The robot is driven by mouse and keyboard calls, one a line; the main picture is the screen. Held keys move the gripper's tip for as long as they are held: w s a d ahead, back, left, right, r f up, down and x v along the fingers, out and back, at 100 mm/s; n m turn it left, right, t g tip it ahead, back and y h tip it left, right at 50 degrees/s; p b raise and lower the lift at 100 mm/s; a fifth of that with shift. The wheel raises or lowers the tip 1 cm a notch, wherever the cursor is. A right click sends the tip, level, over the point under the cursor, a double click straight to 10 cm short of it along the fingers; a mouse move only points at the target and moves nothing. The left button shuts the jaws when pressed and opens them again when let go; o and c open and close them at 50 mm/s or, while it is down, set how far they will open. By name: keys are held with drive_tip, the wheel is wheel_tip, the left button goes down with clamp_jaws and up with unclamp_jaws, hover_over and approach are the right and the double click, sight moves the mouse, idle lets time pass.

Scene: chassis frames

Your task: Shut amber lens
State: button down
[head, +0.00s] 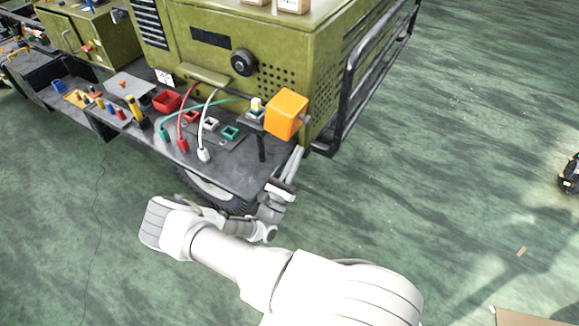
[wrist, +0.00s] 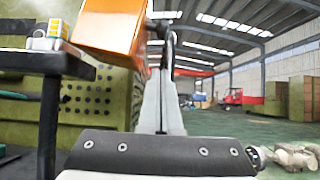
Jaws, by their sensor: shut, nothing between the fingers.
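The amber lens (head: 287,113) is an orange box-shaped cover at the right front corner of the bench. It stands open beside a small white and yellow lamp (head: 257,105), which is uncovered. In the wrist view the lens (wrist: 108,28) is at the top left, with the lamp (wrist: 48,37) farther left. My gripper (head: 297,156) is below the lens, off the bench edge. In the wrist view its shut fingers (wrist: 164,75) point up just right of the lens, close to a dark curved piece. I cannot tell whether they touch it. The gripper holds nothing.
A green cabinet (head: 235,45) stands behind. A black tubular rail (head: 350,85) runs at the right. The green floor farther right is mostly clear.

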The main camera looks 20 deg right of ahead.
sight(291, 117)
drive_tip(key=shift+w+d+r+p, duration=0.25)
drive_tip(key=shift+d+r+p, duration=0.1)
drive_tip(key=shift+r, duration=0.55)
drive_tip(key=shift+w+d+r+p, duration=0.25)
drive_tip(key=shift+d+r+p, duration=0.05)
drive_tip(key=shift+r, duration=0.55)
drive_tip(key=shift+w+d+r+p, duration=0.25)
drive_tip(key=shift+d+r+p, duration=0.1)
drive_tip(key=shift+r, duration=0.55)
drive_tip(key=shift+a+r, duration=0.1)
drive_tip(key=shift+a, duration=0.05)
